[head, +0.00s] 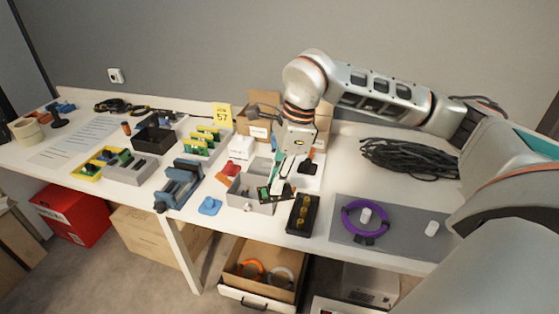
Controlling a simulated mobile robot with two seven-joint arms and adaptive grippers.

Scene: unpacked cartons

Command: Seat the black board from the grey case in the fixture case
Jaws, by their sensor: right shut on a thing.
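My right gripper (284,182) reaches down over a grey open case (240,196) near the table's middle front. It is shut on a small dark board (265,195) with a green patch, held tilted at the case's right side. I cannot tell whether the board touches the case. The gripper hides part of the board and the case's right end. A blue-grey clamp-like fixture (180,184) stands to the left. I cannot tell which container is the fixture case. My left gripper is not in view.
A black block with yellow knobs (302,214) stands right of the case. A grey mat (390,243) holds a purple ring (364,217). A black cable coil (408,157) lies behind it. Trays with green boards (204,140) and a cardboard box (262,110) stand farther back.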

